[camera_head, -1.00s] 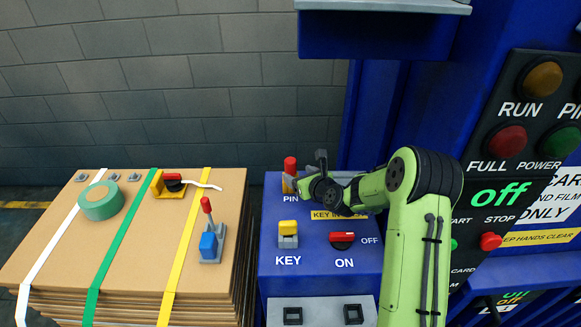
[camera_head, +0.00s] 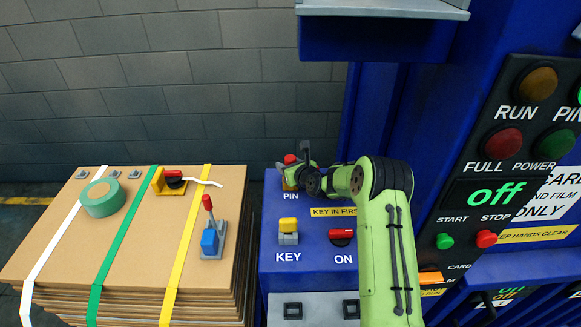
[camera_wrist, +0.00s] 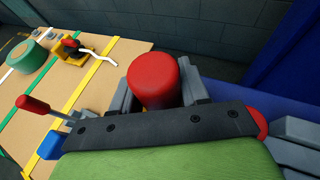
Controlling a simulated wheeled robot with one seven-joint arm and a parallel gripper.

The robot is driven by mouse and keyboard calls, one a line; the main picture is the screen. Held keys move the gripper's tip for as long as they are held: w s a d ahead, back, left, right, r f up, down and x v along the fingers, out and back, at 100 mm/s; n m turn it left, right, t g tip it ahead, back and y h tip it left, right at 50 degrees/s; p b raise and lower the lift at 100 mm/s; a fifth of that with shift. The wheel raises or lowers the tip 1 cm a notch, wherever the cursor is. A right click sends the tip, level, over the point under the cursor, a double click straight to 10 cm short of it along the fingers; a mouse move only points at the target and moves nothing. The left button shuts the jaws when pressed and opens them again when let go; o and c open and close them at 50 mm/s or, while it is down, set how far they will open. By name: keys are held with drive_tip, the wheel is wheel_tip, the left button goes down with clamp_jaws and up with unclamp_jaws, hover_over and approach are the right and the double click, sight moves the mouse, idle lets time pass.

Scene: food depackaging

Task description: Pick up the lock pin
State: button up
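The lock pin has a red round knob (camera_head: 290,159) and stands upright at the PIN label on the blue console. My gripper (camera_head: 299,174) is at the pin, partly hiding its lower part. In the wrist view the red knob (camera_wrist: 153,80) sits between the two grey fingers of my gripper (camera_wrist: 158,92), one on each side. The fingers are apart; I cannot clearly see whether they touch the knob. The pin's base is hidden in the wrist view.
The blue console (camera_head: 268,230) also carries a yellow key (camera_head: 288,225) and a red switch (camera_head: 341,237). A cardboard stack (camera_head: 120,235) on the left bears green tape (camera_head: 101,199), a yellow-and-red tool (camera_head: 172,181) and a red-handled lever (camera_head: 211,230). A control panel stands right.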

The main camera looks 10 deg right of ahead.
drive_tip(key=c, duration=0.4)
